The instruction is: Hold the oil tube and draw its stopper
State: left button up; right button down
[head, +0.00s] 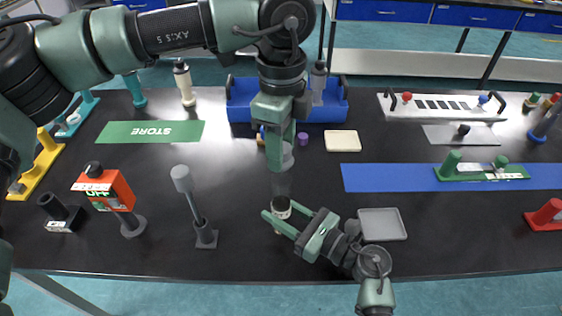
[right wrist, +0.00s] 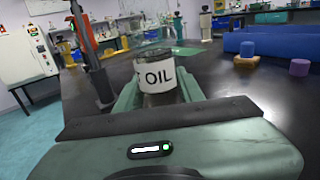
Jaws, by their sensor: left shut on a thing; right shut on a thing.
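The oil tube (head: 281,209) is upright, with a white label and a dark top. In the right wrist view the oil tube (right wrist: 157,74) shows the word OIL, and its clear lower part is between the fingers. My right gripper (head: 285,218) is shut on it below the label, above the table. My left gripper (head: 284,150) points down from above, shut on a grey see-through cylinder (head: 282,182) that appears above the tube. I cannot tell whether this is the stopper, or whether it touches the tube. The left gripper does not show in the right wrist view.
A grey post (head: 193,208) and an orange box marked OFF (head: 106,190) stand to the left. A blue rack (head: 240,104) is behind, with a purple cylinder (head: 302,138) in front of it. A grey tray (head: 382,224) lies to the right of my right gripper.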

pick_arm(q)
jog(key=shift+r, duration=5.05)
pick_arm(e)
jog(key=c, duration=0.8)
grip_release()
